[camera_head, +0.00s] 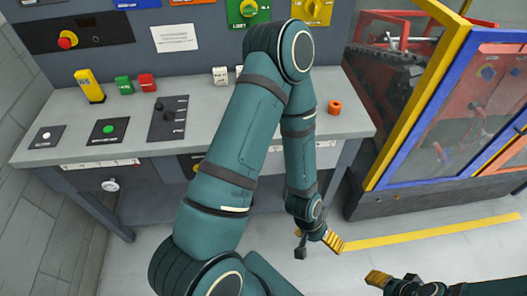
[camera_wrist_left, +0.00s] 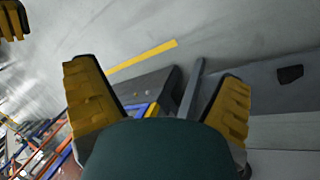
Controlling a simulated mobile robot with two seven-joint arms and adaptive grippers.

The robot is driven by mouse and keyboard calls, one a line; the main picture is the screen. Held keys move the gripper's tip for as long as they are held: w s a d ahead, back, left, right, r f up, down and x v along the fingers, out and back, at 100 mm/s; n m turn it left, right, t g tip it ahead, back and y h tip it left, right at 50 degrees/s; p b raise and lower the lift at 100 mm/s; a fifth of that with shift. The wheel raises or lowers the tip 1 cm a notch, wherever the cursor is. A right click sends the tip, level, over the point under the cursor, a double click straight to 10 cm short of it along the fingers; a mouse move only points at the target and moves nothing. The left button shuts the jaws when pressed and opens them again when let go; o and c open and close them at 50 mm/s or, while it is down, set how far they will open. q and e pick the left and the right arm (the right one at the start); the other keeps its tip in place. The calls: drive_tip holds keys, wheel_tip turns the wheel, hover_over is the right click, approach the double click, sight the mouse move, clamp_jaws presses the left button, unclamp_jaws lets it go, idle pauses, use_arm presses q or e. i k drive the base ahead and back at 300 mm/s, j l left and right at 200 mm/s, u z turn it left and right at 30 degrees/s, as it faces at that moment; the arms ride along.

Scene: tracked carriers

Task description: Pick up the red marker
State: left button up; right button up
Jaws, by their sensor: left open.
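A small red block (camera_head: 147,82), which looks like the red marker, is at the back left of the grey worktable (camera_head: 235,132). It is just right of a green block (camera_head: 124,85). My left gripper (camera_head: 317,245) hangs in front of the table, low and well away from the red block. Its yellow-padded fingers are spread and empty in the left wrist view (camera_wrist_left: 160,105). My right gripper (camera_head: 394,281) is partly in view at the bottom edge, far from the table; its opening is unclear. The red block does not show in the wrist view.
A yellow-and-blue framed machine enclosure (camera_head: 440,100) stands at right. My left arm crosses the table view.

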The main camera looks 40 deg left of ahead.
sight(147, 81)
drive_tip(key=u, duration=1.55)
